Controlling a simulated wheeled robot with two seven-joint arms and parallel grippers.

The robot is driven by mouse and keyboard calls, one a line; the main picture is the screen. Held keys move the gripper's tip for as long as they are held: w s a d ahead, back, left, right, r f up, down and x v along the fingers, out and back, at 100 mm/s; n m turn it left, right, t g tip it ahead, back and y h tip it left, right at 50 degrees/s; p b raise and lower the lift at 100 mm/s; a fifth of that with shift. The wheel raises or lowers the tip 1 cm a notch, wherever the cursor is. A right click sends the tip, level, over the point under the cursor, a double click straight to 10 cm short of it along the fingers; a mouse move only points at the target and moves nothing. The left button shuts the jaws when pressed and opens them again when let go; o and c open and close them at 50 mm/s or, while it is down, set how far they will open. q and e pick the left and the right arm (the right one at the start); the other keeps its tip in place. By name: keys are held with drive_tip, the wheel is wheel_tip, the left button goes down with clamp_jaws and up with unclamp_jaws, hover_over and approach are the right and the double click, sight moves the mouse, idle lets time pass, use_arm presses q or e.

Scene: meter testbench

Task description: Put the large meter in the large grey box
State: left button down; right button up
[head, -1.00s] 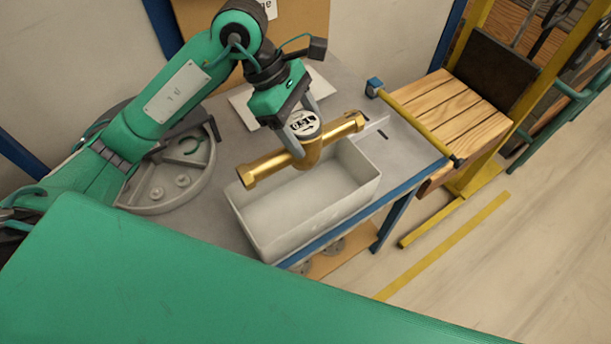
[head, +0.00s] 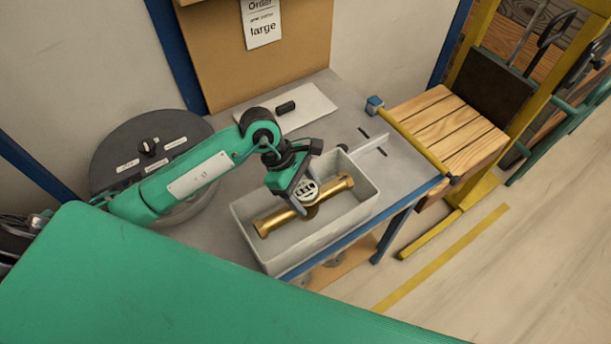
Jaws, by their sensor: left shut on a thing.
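The large meter, a brass pipe body with a round white dial on top, (head: 332,191) is inside the walls of the large grey box (head: 268,261) in the head view. It lies lengthwise along the box. My left gripper (head: 303,192) is shut on the meter at its dial, from above. Whether the meter touches the box floor cannot be told. The grey box stands open on the table near its front edge. My right gripper is not in view.
A round dark disc with a knob (head: 150,147) stands at the left of the grey table (head: 350,112). A white plate with a small black item (head: 286,107) lies behind the box. A yellow bar (head: 412,144) and wooden slatted surface (head: 443,126) are at the right.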

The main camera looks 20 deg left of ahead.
use_arm(q)
drive_tip(key=shift+f+p, duration=0.6)
drive_tip(key=shift+f, duration=1.75)
drive_tip(key=shift+d, duration=0.1)
drive_tip(key=shift+f, duration=0.1)
drive_tip(key=shift+c, duration=1.5)
unclamp_jaws()
drive_tip(key=shift+f, duration=0.1)
